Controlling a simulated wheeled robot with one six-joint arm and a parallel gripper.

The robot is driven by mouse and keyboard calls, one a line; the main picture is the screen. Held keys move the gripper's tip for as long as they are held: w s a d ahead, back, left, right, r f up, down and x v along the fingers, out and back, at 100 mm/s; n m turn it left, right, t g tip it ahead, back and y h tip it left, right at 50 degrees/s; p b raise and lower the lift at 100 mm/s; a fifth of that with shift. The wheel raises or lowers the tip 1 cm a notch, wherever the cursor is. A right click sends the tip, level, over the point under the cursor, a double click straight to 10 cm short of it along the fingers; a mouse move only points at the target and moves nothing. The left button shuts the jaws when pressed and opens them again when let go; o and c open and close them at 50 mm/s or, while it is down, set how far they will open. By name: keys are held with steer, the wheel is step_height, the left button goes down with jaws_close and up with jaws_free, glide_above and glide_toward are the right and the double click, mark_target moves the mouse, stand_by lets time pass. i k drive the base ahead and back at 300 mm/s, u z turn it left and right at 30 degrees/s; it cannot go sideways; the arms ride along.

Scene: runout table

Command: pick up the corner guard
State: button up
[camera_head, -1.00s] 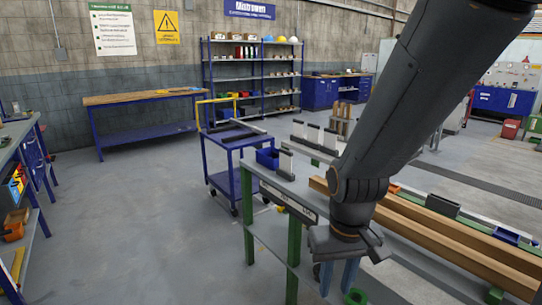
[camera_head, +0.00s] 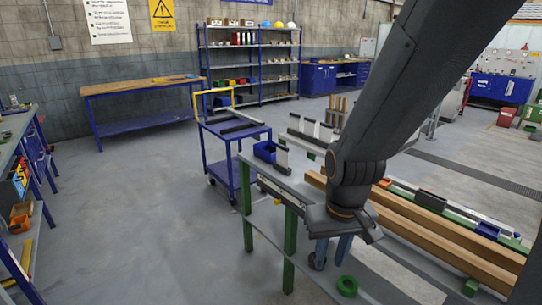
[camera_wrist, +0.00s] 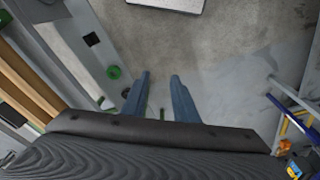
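My gripper (camera_head: 332,258) points down beside the runout table (camera_head: 262,180), near its front edge. Its two blue fingers stand apart with nothing between them in the wrist view (camera_wrist: 160,82). I cannot tell for sure which thing is the corner guard. A dark block-like piece (camera_head: 431,201) lies beside the timbers on the table, and a small blue piece (camera_head: 487,230) lies further right. Both are small in the view and apart from my gripper. My arm hides part of the table.
Long timbers (camera_head: 440,228) lie along the table. A blue cart (camera_head: 232,150) with dark bars stands behind the table. Open floor (camera_head: 140,220) lies to the left.

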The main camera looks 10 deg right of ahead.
mark_target(272, 148)
steer(key=u, duration=0.25)
steer(key=i, duration=0.5)
steer(key=u, duration=0.9)
steer(key=i, duration=1.65)
steer(key=z, duration=0.5)
steer(key=i, duration=1.05)
steer(key=z, duration=1.1)
steer(key=i, duration=0.4)
steer(key=z, duration=0.3)
